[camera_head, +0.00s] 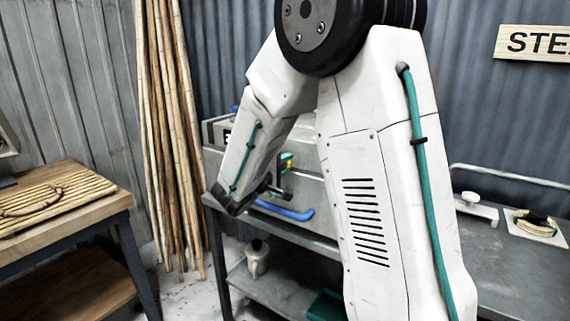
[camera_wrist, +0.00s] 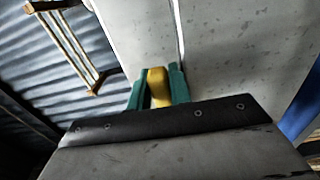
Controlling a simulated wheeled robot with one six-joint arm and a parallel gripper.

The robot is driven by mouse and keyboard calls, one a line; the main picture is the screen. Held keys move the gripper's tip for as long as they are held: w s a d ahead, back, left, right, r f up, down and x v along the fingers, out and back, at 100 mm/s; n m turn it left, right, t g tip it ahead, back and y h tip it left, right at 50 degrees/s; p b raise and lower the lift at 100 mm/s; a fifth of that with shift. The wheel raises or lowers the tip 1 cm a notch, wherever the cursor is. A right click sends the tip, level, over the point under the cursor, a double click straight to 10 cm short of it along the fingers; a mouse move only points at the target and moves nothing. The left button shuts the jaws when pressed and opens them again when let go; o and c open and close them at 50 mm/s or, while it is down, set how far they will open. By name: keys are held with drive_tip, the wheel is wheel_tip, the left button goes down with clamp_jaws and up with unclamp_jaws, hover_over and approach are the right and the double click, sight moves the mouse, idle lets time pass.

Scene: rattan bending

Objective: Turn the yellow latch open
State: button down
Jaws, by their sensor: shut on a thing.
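The yellow latch (camera_wrist: 158,86) sits against a pale grey metal panel in the wrist view. The two teal fingers of my gripper (camera_wrist: 158,90) stand on either side of it and are shut on it. The latch stands roughly upright between the fingers in that view. In the head view a bit of the yellow latch (camera_head: 287,165) shows beside my teal gripper (camera_head: 286,160), at the front of the grey metal box (camera_head: 312,203). My white arm hides much of the box.
A blue bar handle (camera_head: 284,211) runs along the box's lower front. The box stands on a dark metal bench (camera_head: 510,262). Bamboo poles (camera_head: 172,130) lean on the wall at left. A wooden table (camera_head: 95,208) with a slatted rack stands far left. A white clamp (camera_head: 476,206) sits at right.

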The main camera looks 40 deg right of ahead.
drive_tip(key=shift+f, duration=0.1)
drive_tip(key=c, duration=1.3)
unclamp_jaws()
